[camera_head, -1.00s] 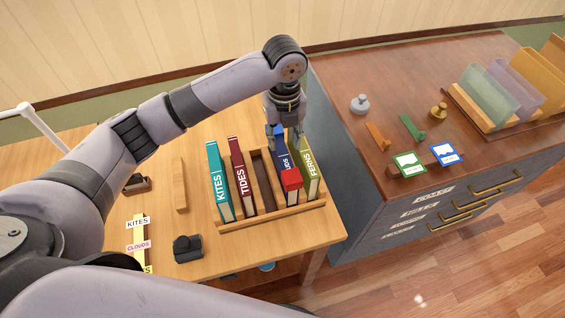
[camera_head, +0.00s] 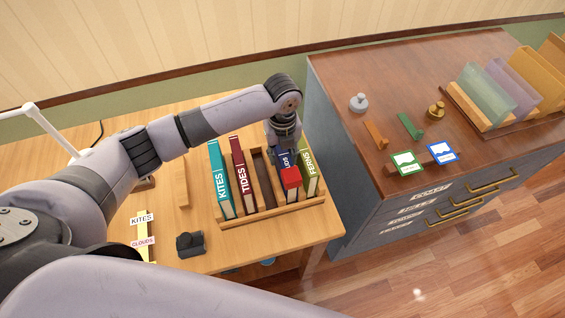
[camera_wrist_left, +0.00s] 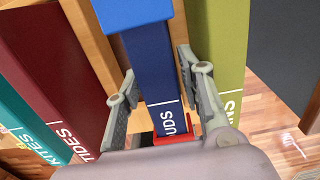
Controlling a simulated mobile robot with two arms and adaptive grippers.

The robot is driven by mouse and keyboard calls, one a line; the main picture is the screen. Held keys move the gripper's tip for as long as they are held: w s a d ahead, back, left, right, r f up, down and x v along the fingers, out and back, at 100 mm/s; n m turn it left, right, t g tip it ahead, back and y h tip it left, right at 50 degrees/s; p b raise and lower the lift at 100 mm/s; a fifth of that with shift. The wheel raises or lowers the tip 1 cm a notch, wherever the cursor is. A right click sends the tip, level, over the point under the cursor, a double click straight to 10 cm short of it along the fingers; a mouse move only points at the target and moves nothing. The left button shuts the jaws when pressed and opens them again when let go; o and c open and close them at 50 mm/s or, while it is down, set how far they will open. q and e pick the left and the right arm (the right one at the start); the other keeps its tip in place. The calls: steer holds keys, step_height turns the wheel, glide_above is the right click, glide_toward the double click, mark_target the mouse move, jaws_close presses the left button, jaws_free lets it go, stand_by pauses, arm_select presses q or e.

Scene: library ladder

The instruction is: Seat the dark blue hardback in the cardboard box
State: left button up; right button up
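The dark blue hardback (camera_head: 285,162) stands in a wooden rack (camera_head: 270,214) on the table, its label partly readable as "UDS". In the left wrist view, the blue book (camera_wrist_left: 151,62) lies between the two fingers of my left gripper (camera_wrist_left: 160,92), one on each side. The fingers are spread around it, with a narrow gap showing on the left. I cannot make out a cardboard box. My right gripper is not in view.
The teal KITES book (camera_head: 220,180) and maroon TIDES book (camera_head: 241,172) stand left of an empty slot. The olive FERNS book (camera_head: 309,172) is close on the right. A dark camera-like object (camera_head: 190,244) lies in front. A drawer cabinet (camera_head: 425,130) stands right.

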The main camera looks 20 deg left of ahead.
arm_select(q)
jaws_close()
steer(key=shift+w+r, duration=0.1)
steer(key=shift+r, duration=0.05)
stand_by(0.5)
